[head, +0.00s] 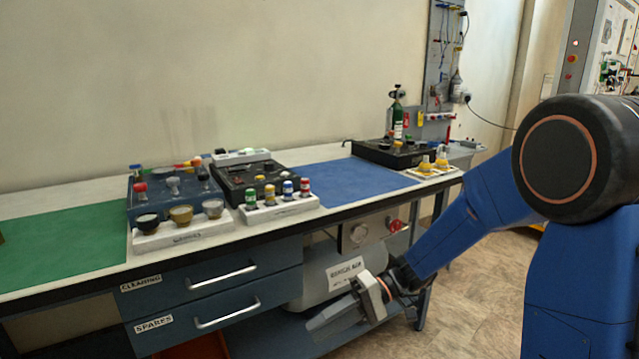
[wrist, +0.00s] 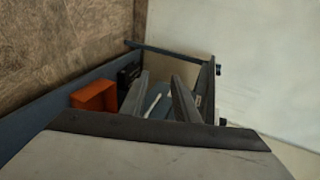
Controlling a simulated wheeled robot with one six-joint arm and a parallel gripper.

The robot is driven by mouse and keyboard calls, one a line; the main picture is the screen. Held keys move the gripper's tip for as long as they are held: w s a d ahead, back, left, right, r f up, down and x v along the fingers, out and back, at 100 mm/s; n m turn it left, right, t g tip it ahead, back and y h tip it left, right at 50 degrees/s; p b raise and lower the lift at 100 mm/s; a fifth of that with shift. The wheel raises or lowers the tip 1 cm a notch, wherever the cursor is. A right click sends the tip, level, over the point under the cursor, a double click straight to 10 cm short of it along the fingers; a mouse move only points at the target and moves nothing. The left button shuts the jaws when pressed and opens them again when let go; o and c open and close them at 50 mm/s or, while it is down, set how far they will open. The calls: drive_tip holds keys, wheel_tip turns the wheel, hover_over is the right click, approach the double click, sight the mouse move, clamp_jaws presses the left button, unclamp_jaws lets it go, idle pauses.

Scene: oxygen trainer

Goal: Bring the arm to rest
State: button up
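My blue arm reaches down and left from the right side of the head view. My gripper (head: 318,325) hangs in front of the bench, below the tabletop and to the right of the drawer fronts. In the wrist view my gripper's two fingers (wrist: 160,82) stand apart with a gap between them. Nothing is visibly held; a small white item lies beyond the gap, apart from the fingers as far as I can tell.
The bench (head: 330,207) carries a green mat (head: 65,250), a blue mat (head: 355,184), trays of coloured fittings and a green bottle (head: 397,118). Drawers (head: 225,272) and a grey cylinder (head: 325,285) are near my gripper. An orange bin (wrist: 95,96) shows low down.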

drive_tip(key=s+d+r+m+t+h, duration=0.2)
drive_tip(key=s+d+t+h, duration=0.3)
drive_tip(key=d, duration=0.9)
drive_tip(key=s+d+r+m+t+h, duration=0.3)
drive_tip(key=s+d+h, duration=0.4)
drive_tip(key=s+d, duration=0.4)
drive_tip(key=shift+d+r+t+h, duration=0.5)
drive_tip(key=shift+d+t, duration=0.6)
drive_tip(key=shift+d, duration=0.45)
